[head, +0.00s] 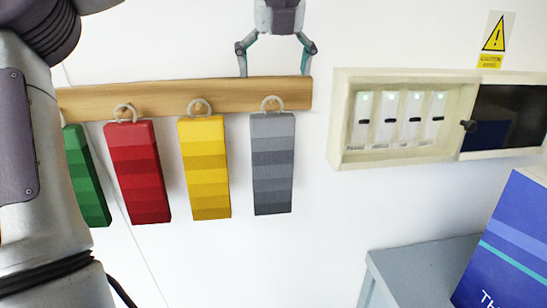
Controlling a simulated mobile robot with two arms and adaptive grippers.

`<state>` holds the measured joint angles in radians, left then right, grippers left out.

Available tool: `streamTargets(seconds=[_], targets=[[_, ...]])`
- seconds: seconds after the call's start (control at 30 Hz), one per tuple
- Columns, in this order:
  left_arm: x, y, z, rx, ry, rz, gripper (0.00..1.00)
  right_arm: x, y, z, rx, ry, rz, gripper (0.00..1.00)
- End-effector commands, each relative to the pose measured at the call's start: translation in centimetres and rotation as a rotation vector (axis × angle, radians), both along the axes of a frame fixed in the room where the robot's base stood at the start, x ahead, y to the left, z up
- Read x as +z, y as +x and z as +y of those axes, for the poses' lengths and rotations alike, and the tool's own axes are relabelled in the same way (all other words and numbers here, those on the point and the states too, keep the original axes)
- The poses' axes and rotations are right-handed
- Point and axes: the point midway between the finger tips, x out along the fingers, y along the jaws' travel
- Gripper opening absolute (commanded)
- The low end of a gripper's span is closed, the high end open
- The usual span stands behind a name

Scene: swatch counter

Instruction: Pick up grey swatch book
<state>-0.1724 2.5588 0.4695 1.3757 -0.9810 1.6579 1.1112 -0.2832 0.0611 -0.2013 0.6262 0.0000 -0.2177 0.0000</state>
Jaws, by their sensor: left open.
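The grey swatch book (272,165) hangs by a ring from the right part of a wooden rail (160,95) on the white wall. It shows bands of lighter and darker grey. My left gripper (275,66) is above the rail, over the grey swatch book, with its two fingers spread apart and pointing down. Nothing shows between the fingers. The fingertips appear near the rail's top edge; I cannot tell whether they touch it. My right gripper does not show.
Yellow (205,168), red (138,172) and green (86,178) swatch books hang left of the grey one. A switch box (345,150) with a dark door is on the wall at right, under a warning sign (495,38). A grey cabinet (410,270) and a blue box (512,245) stand below.

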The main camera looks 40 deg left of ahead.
Motion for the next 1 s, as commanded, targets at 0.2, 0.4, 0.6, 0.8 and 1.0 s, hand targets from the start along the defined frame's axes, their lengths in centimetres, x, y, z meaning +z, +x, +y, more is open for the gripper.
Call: streamTargets(seconds=[0.2, 0.4, 0.6, 0.8, 1.0], targets=[[-3.7, 0.9, 1.2, -0.002, -0.002, 0.005, 1.00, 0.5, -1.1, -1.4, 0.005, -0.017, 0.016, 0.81], [-6.7, 1.6, 2.1, -0.001, -0.002, 0.005, 1.00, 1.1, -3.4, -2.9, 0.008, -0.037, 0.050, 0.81], [-7.9, 1.9, 2.4, -0.001, -0.001, 0.003, 1.00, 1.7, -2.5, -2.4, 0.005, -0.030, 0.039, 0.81], [-10.6, 2.2, 2.6, -0.003, -0.004, 0.006, 1.00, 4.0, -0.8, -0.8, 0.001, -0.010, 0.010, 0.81], [-12.5, 2.7, 3.2, -0.002, -0.001, 0.002, 1.00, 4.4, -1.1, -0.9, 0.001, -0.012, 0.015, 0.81]])
